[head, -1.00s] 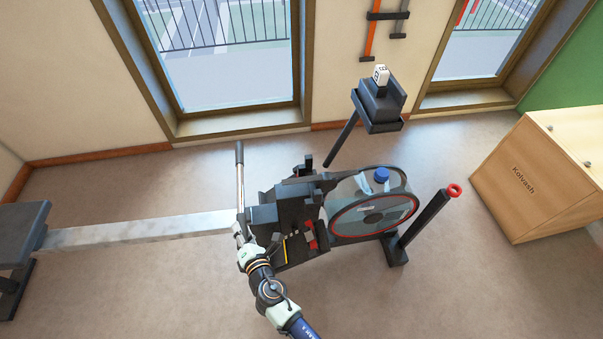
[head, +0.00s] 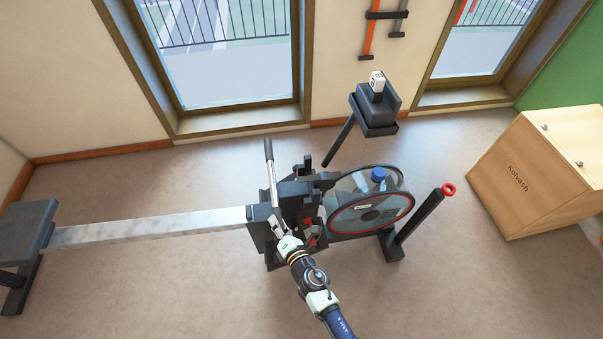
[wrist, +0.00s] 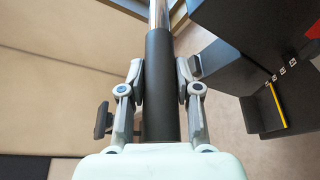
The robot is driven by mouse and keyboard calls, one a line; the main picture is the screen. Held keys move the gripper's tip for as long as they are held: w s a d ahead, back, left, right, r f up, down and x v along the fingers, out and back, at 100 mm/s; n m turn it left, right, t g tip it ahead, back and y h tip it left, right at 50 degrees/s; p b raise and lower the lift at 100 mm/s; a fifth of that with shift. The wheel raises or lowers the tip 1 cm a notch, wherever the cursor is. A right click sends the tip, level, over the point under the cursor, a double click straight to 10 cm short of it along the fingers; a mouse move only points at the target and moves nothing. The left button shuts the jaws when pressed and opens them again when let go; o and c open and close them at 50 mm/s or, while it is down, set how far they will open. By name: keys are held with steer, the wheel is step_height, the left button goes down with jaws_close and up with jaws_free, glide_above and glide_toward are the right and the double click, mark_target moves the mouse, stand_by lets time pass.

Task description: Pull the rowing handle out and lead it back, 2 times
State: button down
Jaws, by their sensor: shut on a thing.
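The rowing handle (head: 271,177) is a bar with a dark grip at its far end and a bright metal middle. In the head view it stands close against the dark front frame of the rowing machine (head: 300,206), tilted a little. My gripper (head: 282,236) is at the near end of the handle. In the wrist view the handle's dark grip (wrist: 160,80) runs between the two fingers of my gripper (wrist: 160,92), which are shut on it. The fingertips' contact is partly hidden in the head view.
A pale rail (head: 150,230) runs left to a dark seat (head: 25,232). The round flywheel (head: 370,208) with a blue cap (head: 378,174) is right of the frame. A dark post with a red ring (head: 448,189) and a wooden box (head: 535,175) stand further right.

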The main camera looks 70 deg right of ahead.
steer(key=s+d+p, duration=0.3)
steer(key=s+d, duration=0.2)
steer(key=s, duration=0.3)
steer(key=shift+s+d+p, duration=0.3)
steer(key=shift+d+p, duration=0.05)
steer(key=shift+p, duration=0.05)
steer(key=c, duration=0.8)
jaws_free()
steer(key=shift+w, duration=0.1)
steer(key=p+v, duration=0.3)
steer(key=v, duration=0.4)
